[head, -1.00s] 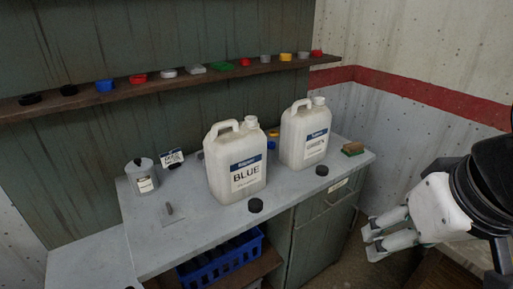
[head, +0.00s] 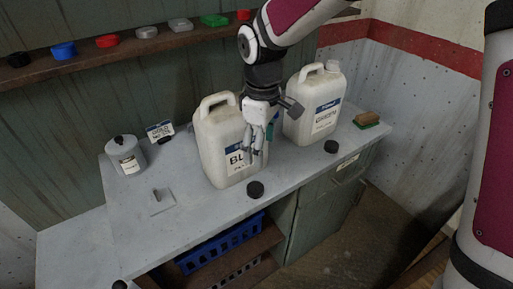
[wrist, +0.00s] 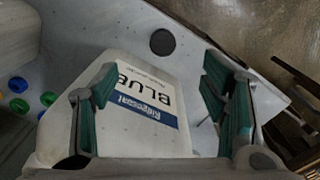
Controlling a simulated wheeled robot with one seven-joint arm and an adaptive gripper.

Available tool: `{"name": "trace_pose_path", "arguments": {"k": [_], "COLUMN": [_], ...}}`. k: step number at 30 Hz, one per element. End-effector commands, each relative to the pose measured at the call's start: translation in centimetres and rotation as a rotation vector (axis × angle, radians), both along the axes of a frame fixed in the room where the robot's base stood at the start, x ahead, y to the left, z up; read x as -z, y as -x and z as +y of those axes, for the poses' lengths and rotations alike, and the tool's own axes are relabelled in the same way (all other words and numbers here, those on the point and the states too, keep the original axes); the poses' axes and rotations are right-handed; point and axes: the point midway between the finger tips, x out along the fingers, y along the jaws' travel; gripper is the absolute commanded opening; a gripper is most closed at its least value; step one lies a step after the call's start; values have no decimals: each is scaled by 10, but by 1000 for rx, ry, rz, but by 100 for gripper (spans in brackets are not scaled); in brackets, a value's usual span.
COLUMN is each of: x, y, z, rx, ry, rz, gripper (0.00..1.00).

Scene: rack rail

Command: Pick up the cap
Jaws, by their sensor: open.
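A round black cap (head: 255,189) lies on the grey bench in front of the BLUE jug (head: 215,150). The same cap shows in the wrist view (wrist: 162,42), beyond the jug's label at the top middle. A second black cap (head: 331,146) lies on the bench to the right, in front of the GREEN jug (head: 318,105). My gripper (head: 262,150) is open and empty, pointing down above the front cap, close to the BLUE jug's right side. In the wrist view its green-padded fingers (wrist: 165,105) are wide apart, with the jug's label between them.
A grey canister (head: 126,157) and a small plate with a peg (head: 161,203) stand on the left of the bench (head: 205,222). A shelf with several coloured caps (head: 146,32) runs behind. A brown-and-green block (head: 367,119) sits at the right end. A blue crate (head: 220,243) is below.

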Motion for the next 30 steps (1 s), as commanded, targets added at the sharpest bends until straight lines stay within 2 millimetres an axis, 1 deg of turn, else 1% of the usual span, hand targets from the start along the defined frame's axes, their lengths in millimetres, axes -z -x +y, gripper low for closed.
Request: {"name": "trace_pose_path", "arguments": {"k": [1,5,8,15,18,26,30], "x": [7,18,31,76,90,108,127], "y": [-2,-5,-5,-4,-5,-5,-6], "z": [7,14,15,15,15,15,18], "rx": [-23,-53,-59,-57,-57,-55,-56], "ry": [-4,-9,-7,-7,-8,-7,-7], "rz": [11,23,28,28,26,25,28], "gripper": [67,67,67,67,67,67,67]}}
